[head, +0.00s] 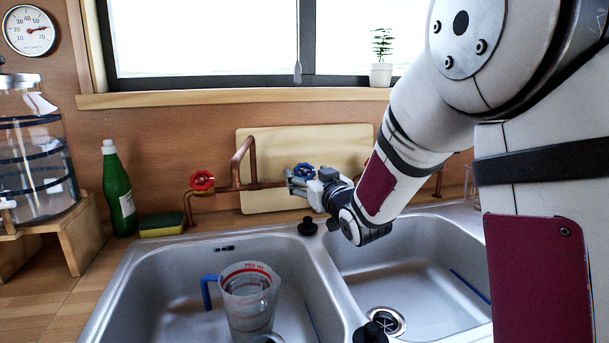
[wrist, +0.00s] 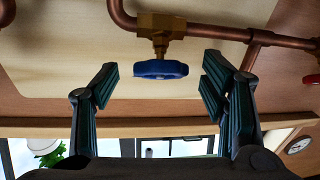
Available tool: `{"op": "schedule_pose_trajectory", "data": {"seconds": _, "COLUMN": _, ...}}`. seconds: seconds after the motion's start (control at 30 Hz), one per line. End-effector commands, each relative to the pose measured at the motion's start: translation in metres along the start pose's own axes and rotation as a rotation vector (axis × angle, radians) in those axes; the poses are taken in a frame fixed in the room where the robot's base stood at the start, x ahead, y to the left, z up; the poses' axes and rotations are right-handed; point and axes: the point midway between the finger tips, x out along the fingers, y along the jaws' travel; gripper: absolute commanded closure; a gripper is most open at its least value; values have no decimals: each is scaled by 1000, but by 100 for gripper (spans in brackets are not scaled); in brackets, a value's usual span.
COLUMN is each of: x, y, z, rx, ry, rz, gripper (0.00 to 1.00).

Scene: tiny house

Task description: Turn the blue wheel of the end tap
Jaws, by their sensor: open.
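The blue wheel (wrist: 160,69) sits on a brass valve (wrist: 162,28) on the copper pipe. In the head view the blue wheel (head: 304,169) shows just above my gripper (head: 297,183), partly behind it. In the wrist view my gripper (wrist: 158,84) is open, with one finger left of the wheel and one right of it. Gaps show on both sides, and I see no finger touching it. The wheel lies between or just beyond the fingertips; the exact depth is unclear. A red wheel (head: 202,180) is on the pipe further left in the head view.
A double sink (head: 325,262) lies below, with a measuring jug (head: 249,300) in the left basin. A green bottle (head: 118,190) and a sponge (head: 161,225) stand left of the taps. A pale board (head: 262,145) is behind the copper pipe (head: 237,165).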

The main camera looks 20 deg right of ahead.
Motion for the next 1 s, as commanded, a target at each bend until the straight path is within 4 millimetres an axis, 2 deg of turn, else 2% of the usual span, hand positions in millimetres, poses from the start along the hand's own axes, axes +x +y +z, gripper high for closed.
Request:
{"op": "schedule_pose_trajectory", "data": {"seconds": 0.2, "x": 22, "y": 0, "z": 0, "rx": 1, "ry": 0, "rz": 1, "gripper": 34}}
{"op": "schedule_pose_trajectory", "data": {"seconds": 0.57, "x": 26, "y": 0, "z": 0, "rx": 1, "ry": 0, "rz": 1, "gripper": 34}}
{"op": "schedule_pose_trajectory", "data": {"seconds": 0.77, "x": 25, "y": 0, "z": 0, "rx": 1, "ry": 0, "rz": 1, "gripper": 79}}
{"op": "schedule_pose_trajectory", "data": {"seconds": 0.8, "x": 25, "y": 0, "z": 0, "rx": 1, "ry": 0, "rz": 1, "gripper": 83}}
{"op": "schedule_pose_trajectory", "data": {"seconds": 1.0, "x": 26, "y": 1, "z": 0, "rx": -9, "ry": 2, "rz": -11, "gripper": 83}}
